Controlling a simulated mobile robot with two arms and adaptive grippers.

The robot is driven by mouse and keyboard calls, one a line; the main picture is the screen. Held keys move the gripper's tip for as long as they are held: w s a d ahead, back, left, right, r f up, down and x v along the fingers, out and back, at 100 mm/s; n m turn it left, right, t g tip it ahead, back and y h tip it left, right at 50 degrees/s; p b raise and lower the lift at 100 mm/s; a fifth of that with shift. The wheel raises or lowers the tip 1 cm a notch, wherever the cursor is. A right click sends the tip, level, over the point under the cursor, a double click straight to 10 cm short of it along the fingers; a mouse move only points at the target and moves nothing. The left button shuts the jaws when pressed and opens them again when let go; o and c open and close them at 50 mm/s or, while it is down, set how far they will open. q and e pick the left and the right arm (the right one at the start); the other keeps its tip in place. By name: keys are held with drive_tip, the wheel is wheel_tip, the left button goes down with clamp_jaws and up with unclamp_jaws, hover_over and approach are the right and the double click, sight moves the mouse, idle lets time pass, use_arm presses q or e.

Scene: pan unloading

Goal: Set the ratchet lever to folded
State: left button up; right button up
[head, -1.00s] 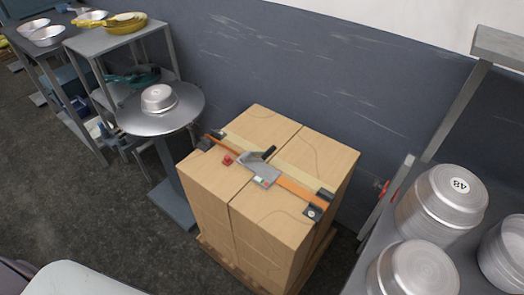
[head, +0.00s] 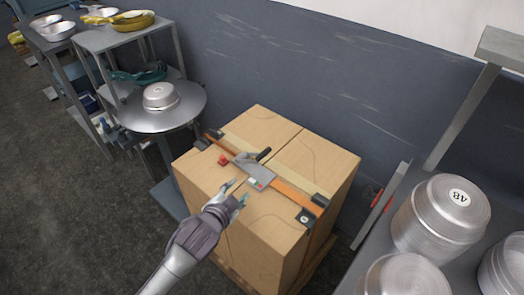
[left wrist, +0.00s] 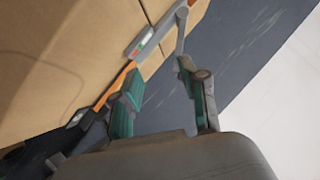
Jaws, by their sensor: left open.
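The ratchet (head: 256,172) is a grey metal buckle on an orange strap (head: 290,191) across the top of a stack of cardboard boxes (head: 262,128). Its lever (head: 262,155) has a dark grip and sticks up at an angle toward the back right. My left gripper (head: 237,191) is open and empty just in front of the ratchet, above the front of the boxes. In the left wrist view the open fingers (left wrist: 160,95) show with the ratchet (left wrist: 145,38) beyond them. I cannot tell any contact. My right gripper is not in view.
A red knob (head: 223,160) sits on the boxes left of the ratchet. A round metal stand (head: 190,112) with a pan stands at left. A shelf with large pots (head: 440,215) stands at right. A grey wall is close behind the boxes.

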sight(266, 150)
use_arm(q)
drive_tip(key=w+d+m, duration=0.1)
drive_tip(key=w+d, duration=0.1)
drive_tip(key=w, duration=0.3)
drive_tip(key=w+d+m+t+h, duration=0.1)
drive_tip(key=w+d, duration=0.1)
drive_tip(key=w, duration=0.3)
drive_tip(key=w+d+h, duration=0.1)
drive_tip(key=w+d, duration=0.2)
drive_tip(key=w, duration=0.2)
drive_tip(key=shift+w+r+m+t, duration=0.15)
drive_tip(key=shift+w+m+t, duration=0.15)
drive_tip(key=shift+w+m, duration=0.1)
drive_tip(key=shift+c, duration=0.3)
drive_tip(key=shift+r, duration=0.1)
clamp_jaws()
